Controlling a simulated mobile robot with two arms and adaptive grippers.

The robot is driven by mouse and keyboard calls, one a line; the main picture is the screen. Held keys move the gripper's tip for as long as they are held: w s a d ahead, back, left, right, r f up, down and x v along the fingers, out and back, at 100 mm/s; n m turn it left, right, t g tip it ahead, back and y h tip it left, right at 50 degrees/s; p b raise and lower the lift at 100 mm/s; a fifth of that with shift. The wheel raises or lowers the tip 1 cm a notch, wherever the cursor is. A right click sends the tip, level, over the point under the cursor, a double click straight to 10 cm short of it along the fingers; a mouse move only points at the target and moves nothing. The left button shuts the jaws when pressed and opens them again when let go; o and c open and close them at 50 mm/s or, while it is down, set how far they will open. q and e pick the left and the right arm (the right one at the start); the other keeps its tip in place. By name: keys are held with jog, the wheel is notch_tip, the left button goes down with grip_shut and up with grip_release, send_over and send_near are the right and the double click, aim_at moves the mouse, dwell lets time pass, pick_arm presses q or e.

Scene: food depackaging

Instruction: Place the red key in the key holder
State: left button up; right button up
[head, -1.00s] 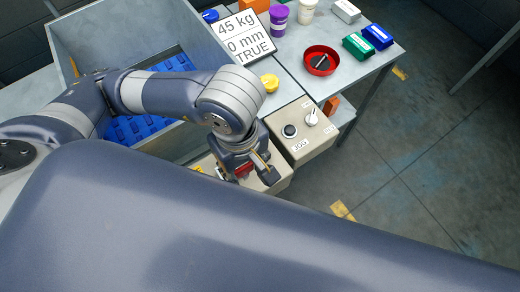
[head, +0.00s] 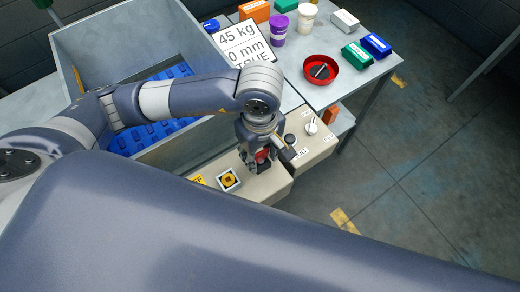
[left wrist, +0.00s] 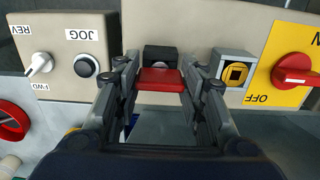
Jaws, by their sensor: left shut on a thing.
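My left gripper (head: 266,158) is shut on the red key (left wrist: 160,80), whose flat red head shows between the fingertips in the left wrist view. A little of the red key also shows in the head view (head: 262,155). Right behind the key is a black block (left wrist: 160,52) with a pale round part, on the beige control panel. It may be the key holder; the key covers its lower part, and I cannot tell whether they touch. A grey square mount with a yellow face and dark centre (left wrist: 235,73) is to its right. My right gripper is out of view.
A JOG button (left wrist: 87,65) and white FWD/REV selector (left wrist: 39,64) are left of the key in the wrist view. A red rotary switch (left wrist: 296,75) on yellow is at the right. A red bowl (head: 331,63) sits on the grey table. A large grey bin is behind my arm.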

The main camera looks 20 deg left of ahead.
aim_at(260, 153)
pick_arm(q)
jog(key=shift+f, duration=0.1)
jog(key=shift+f+b, duration=0.1)
jog(key=shift+b, duration=0.2)
jog(key=o, duration=1.1)
jog(key=shift+c, duration=0.2)
jog(key=shift+r+p, duration=0.3)
jog(key=shift+r, duration=0.1)
notch_tip(260, 153, up, 12)
jog(key=b, duration=0.2)
jog(key=shift+f, duration=0.2)
